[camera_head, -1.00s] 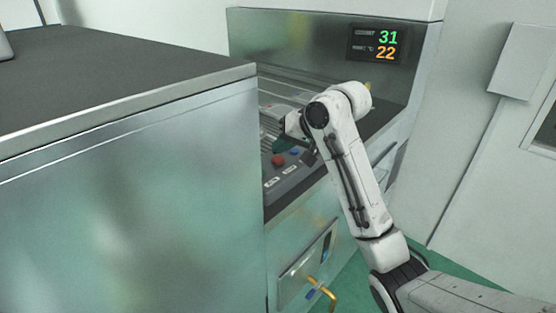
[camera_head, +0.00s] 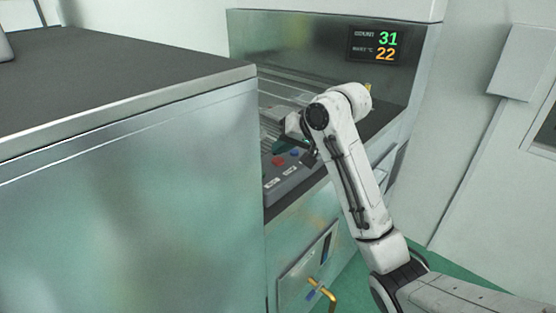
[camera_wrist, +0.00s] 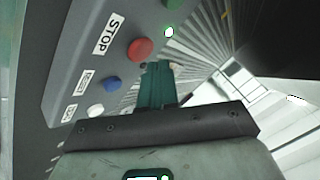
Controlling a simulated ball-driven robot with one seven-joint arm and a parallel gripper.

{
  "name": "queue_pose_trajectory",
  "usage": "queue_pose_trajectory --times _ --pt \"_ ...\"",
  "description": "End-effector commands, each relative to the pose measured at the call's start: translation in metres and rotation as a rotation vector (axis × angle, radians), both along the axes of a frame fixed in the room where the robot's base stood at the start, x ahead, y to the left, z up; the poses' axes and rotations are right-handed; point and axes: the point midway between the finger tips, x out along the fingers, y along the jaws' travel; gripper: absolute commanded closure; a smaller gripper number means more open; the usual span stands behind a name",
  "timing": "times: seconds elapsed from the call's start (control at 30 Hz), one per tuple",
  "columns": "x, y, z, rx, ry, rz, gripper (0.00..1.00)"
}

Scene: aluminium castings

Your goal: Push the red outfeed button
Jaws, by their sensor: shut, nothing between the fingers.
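The red button (camera_head: 278,161) sits on a grey control box (camera_head: 285,182) beside a blue button (camera_head: 294,152). In the wrist view, the red button (camera_wrist: 141,49) is domed, with a white STOP label (camera_wrist: 108,35) beside it. My gripper (camera_wrist: 158,84) is shut and empty, its teal fingers just below and right of the red button in that picture. A gap shows between them, but their height over the box is hard to judge. In the head view, my gripper (camera_head: 281,146) is partly hidden by my wrist, just behind the red button.
A large metal cabinet (camera_head: 130,190) fills the left. The display (camera_head: 375,46) reads 31 and 22.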

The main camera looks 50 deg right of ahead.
Motion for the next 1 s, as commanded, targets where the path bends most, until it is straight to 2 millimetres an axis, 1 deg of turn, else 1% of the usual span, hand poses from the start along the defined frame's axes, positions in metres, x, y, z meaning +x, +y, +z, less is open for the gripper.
queue_pose_trajectory --times 0.67,1.0 --pt "0.0000 0.0000 0.0000 0.000 0.000 0.000 1.00" --pt "-0.0003 0.0001 -0.0079 0.002 0.001 -0.001 1.00"
